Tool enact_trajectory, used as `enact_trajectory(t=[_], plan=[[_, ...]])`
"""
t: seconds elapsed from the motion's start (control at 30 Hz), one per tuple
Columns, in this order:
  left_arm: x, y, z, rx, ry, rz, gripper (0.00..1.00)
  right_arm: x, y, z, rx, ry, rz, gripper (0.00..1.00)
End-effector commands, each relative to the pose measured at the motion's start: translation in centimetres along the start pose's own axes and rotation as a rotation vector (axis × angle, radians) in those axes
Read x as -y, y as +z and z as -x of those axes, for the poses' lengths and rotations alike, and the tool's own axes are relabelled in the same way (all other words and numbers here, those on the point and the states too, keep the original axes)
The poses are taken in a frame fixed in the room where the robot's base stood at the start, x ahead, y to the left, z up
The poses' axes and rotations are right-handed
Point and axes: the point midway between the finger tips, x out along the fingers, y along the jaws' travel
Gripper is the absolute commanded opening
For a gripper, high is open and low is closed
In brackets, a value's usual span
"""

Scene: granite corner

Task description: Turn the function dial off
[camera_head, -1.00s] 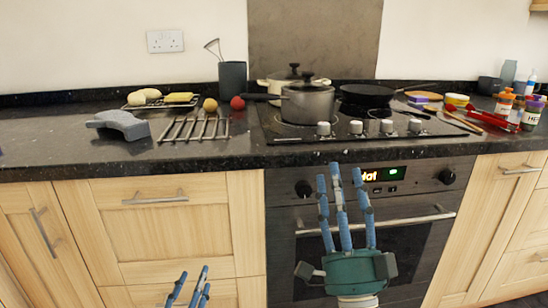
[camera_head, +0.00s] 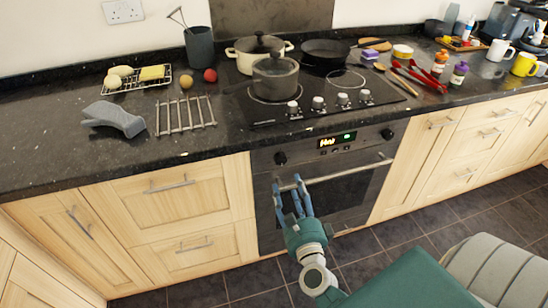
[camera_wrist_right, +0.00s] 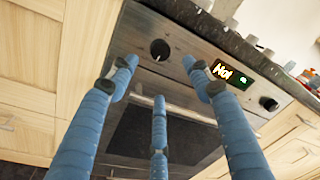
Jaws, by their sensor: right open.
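The oven's control panel has two black round dials and a lit display (camera_head: 338,141). The left dial (camera_head: 280,158) sits left of the display and the right dial (camera_head: 387,134) right of it. I see no readable label showing which is the function dial. My right gripper (camera_head: 288,184) is open and empty, its blue fingers pointing up just below the left dial. In the right wrist view the left dial (camera_wrist_right: 159,50) lies beyond the spread fingers (camera_wrist_right: 158,76), apart from them; the right dial (camera_wrist_right: 268,103) is farther right. My left gripper is not in view.
The oven door handle (camera_head: 345,174) runs across the door near the fingers. The counter edge (camera_head: 215,158) juts out above the panel. Pots (camera_head: 274,79) and a black pan (camera_head: 326,51) stand on the hob. The tiled floor (camera_head: 385,240) shows free room before the cabinets.

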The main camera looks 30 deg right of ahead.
Motion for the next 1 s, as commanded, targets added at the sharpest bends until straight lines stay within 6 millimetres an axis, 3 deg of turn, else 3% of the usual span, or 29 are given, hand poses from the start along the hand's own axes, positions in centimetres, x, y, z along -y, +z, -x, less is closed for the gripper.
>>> enact_trajectory(t=[0.5,0.7,1.0], plan=[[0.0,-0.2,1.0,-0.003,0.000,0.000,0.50,0.1,0.2,-8.7,0.003,-0.003,0.002,0.50],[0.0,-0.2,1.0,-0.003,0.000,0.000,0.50,0.1,0.1,-10.3,0.003,-0.002,0.002,0.50],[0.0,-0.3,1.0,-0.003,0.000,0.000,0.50,0.1,0.1,-10.5,0.003,-0.002,0.002,0.50]])
